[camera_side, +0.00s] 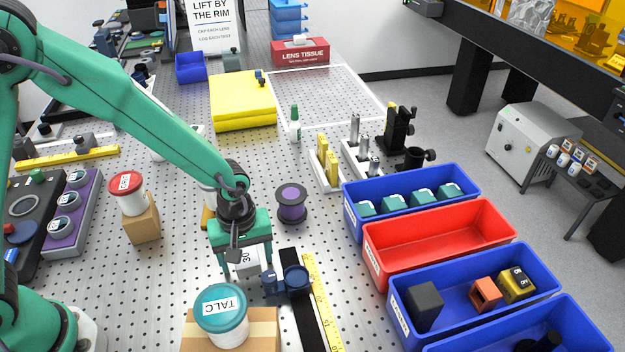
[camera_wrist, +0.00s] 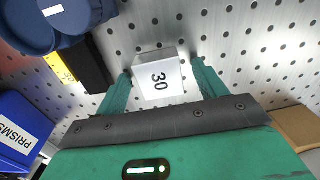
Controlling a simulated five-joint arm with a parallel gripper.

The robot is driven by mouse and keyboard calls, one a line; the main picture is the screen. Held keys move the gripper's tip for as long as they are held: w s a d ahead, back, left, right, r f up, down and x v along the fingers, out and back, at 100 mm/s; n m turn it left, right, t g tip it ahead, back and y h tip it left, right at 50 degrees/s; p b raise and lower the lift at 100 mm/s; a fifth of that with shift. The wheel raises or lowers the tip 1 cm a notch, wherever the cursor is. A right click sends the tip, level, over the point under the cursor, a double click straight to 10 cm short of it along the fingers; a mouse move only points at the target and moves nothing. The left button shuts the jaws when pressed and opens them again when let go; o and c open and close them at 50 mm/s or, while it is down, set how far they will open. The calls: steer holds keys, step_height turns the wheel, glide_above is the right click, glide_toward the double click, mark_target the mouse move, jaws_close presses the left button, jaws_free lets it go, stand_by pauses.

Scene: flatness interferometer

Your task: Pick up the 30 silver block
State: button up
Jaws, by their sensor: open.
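The silver block marked 30 (camera_side: 247,257) stands on the perforated table, partly hidden by my gripper in the side view. In the wrist view the block (camera_wrist: 158,76) lies between my two fingers, with its 30 label facing the camera. My gripper (camera_side: 246,268) is open, its green fingers pointing down on either side of the block. In the wrist view the gripper (camera_wrist: 157,78) shows a gap between each finger and the block. I cannot tell whether the finger tips touch the table.
A dark blue mount (camera_side: 291,279) on a black rail (camera_side: 300,310) stands close to the right of the block. A TALC jar (camera_side: 221,316) on a cardboard box is in front. A purple spool (camera_side: 291,203) stands behind. Blue and red bins (camera_side: 440,245) line the right.

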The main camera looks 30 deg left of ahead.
mark_target(246, 257)
steer(key=c, duration=1.2)
steer(key=shift+r, duration=0.1)
steer(key=shift+r, duration=4.95)
